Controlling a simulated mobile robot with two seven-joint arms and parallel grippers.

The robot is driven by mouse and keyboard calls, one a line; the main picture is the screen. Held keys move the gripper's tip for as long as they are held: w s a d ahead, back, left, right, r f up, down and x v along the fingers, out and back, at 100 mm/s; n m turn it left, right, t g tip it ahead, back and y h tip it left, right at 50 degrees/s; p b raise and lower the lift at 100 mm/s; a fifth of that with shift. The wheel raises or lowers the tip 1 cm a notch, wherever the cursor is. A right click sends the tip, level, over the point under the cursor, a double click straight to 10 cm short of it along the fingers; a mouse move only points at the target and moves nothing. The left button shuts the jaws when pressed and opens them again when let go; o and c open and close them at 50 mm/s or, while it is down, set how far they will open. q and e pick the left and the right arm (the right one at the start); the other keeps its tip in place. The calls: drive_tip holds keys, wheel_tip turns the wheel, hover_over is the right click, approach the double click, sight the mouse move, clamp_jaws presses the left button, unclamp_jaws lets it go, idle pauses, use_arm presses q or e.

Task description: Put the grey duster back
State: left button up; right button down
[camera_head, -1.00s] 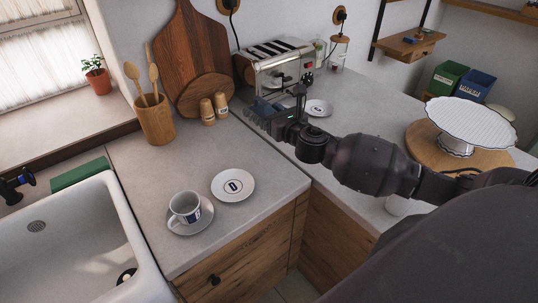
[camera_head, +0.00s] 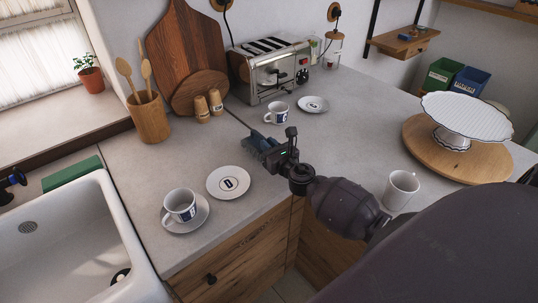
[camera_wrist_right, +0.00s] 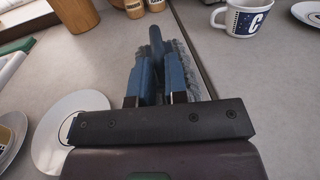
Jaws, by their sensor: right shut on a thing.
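My right gripper (camera_head: 262,150) is low over the counter, right of the plate with a letter on it and in front of the wooden shakers. In the right wrist view my right gripper (camera_wrist_right: 160,85) is shut on the grey duster (camera_wrist_right: 189,62). The duster shows grey bristles and a dark blue part pointing away from me. Part of it is hidden by the blue fingers. In the head view I cannot clearly separate the duster from the fingers. My left gripper is not in view.
A cup (camera_head: 180,204) on a saucer and a plate (camera_head: 228,182) stand left of the gripper. Beyond are another cup (camera_head: 277,113), a small saucer (camera_head: 313,104) and a toaster (camera_head: 268,72). A white mug (camera_head: 401,189) and a cake stand (camera_head: 465,112) are right.

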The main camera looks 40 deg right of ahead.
drive_tip(key=shift+f+b, duration=0.6)
drive_tip(key=shift+f, duration=0.7)
drive_tip(key=shift+f, duration=0.15)
drive_tip(key=c, duration=1.1)
unclamp_jaws()
drive_tip(key=shift+r, duration=0.2)
drive_tip(key=s, duration=1.2)
drive_tip(key=shift+a+b, duration=0.3)
